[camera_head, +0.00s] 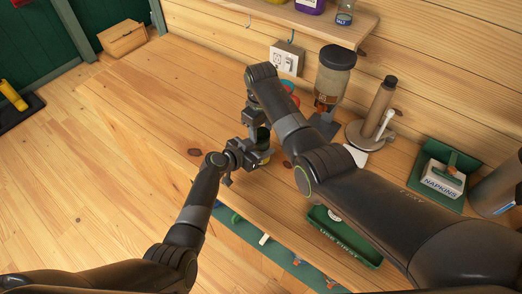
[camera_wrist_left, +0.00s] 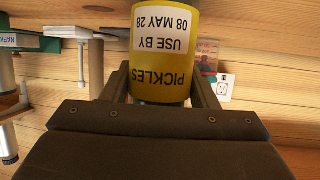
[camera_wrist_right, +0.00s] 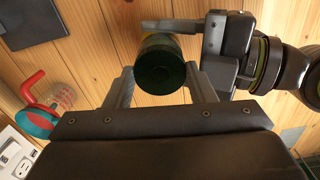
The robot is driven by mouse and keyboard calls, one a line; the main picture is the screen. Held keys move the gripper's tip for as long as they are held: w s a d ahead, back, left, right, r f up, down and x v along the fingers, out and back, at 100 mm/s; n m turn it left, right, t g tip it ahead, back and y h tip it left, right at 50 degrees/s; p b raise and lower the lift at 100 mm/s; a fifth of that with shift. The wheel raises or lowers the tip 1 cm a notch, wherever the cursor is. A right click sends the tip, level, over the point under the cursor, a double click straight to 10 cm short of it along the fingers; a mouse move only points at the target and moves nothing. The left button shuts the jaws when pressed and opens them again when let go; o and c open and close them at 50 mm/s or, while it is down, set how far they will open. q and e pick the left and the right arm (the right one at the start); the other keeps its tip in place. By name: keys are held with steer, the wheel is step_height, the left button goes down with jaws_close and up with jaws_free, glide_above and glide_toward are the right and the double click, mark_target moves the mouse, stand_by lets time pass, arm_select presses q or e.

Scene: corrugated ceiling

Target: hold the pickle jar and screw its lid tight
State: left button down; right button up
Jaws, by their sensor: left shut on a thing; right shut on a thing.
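The pickle jar (camera_wrist_left: 165,50) has a yellow label reading "PICKLES" and "USE BY 08 MAY 28". My left gripper (camera_wrist_left: 160,88) is shut on the jar's body from the side. In the head view the jar (camera_head: 264,157) is partly hidden by my arms. The dark green lid (camera_wrist_right: 160,64) faces the right wrist camera and sits on the jar. My right gripper (camera_wrist_right: 160,84) is shut on the lid from above, one finger on each side. How tightly the lid is screwed cannot be seen.
A red and teal item (camera_wrist_right: 42,112) stands near the wall socket (camera_head: 287,58). A dispenser (camera_head: 334,75), a holder with an upright post (camera_head: 378,108), a napkin box (camera_head: 443,177) and a green "USE FIRST" tray (camera_head: 343,238) line the counter. The counter's left part is clear.

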steer(key=m, duration=0.6)
steer(key=shift+m, duration=0.3)
steer(key=m, duration=0.7)
steer(key=o, duration=1.2)
steer(key=shift+f, duration=0.1)
steer(key=shift+c, duration=0.2)
step_height(320, 180, up, 12)
